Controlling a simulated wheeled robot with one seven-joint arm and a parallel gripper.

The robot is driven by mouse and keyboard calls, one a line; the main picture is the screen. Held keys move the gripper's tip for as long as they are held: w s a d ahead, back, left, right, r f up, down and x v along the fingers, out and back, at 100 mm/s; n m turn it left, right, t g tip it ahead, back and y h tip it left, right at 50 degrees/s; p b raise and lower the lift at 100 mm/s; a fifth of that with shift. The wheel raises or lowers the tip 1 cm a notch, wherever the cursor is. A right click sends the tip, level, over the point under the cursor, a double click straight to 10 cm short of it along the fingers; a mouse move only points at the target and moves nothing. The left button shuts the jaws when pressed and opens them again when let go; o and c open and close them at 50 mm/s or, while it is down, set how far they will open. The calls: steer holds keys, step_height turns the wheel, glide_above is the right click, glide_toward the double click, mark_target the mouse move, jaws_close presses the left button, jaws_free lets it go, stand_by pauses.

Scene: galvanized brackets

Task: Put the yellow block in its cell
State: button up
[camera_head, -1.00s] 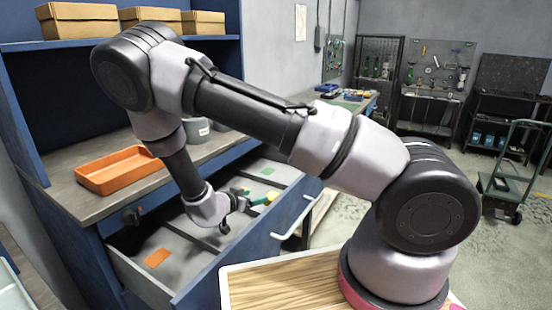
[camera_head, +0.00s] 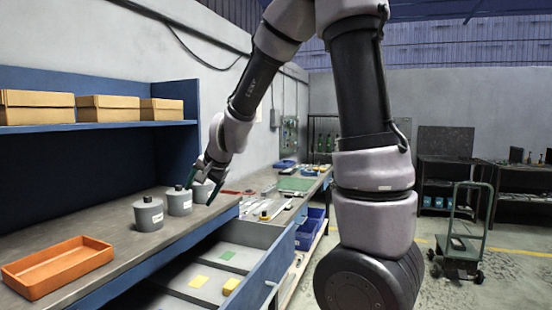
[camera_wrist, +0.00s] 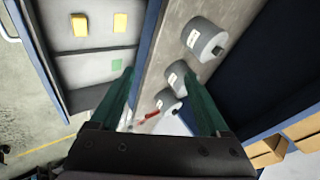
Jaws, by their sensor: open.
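The yellow block (camera_head: 231,286) lies in the open drawer (camera_head: 283,262), beside a flat yellow patch (camera_head: 198,281) and apart from it. In the wrist view the block (camera_wrist: 79,24) and the yellow patch (camera_wrist: 120,22) are in the same cell, with no divider between them. A green patch (camera_head: 227,255) marks the neighbouring cell, across a divider. My gripper (camera_head: 202,186) is above the worktop by the grey canisters, away from the drawer. In the wrist view its green fingers (camera_wrist: 158,74) are spread with nothing held between them.
Several grey labelled canisters (camera_head: 148,214) stand on the worktop close under my gripper. An orange tray (camera_head: 57,266) is at the worktop's left. Cardboard boxes (camera_head: 108,108) sit on the blue shelf above. Tools and a blue bin (camera_head: 310,228) are farther right.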

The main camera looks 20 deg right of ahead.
steer(key=s+d+r+n+y, duration=0.1)
steer(key=s+d+r+n, duration=0.1)
steer(key=s+d+r, duration=0.55)
steer(key=s+d+r+h, duration=0.1)
steer(key=s+d+r, duration=0.1)
steer(key=s, duration=0.6)
steer(key=s+d+r+n+h, duration=0.1)
steer(key=s+d+r, duration=0.1)
steer(key=s, duration=0.5)
steer(key=shift+s+d+r, duration=0.35)
steer(key=shift+d, duration=0.55)
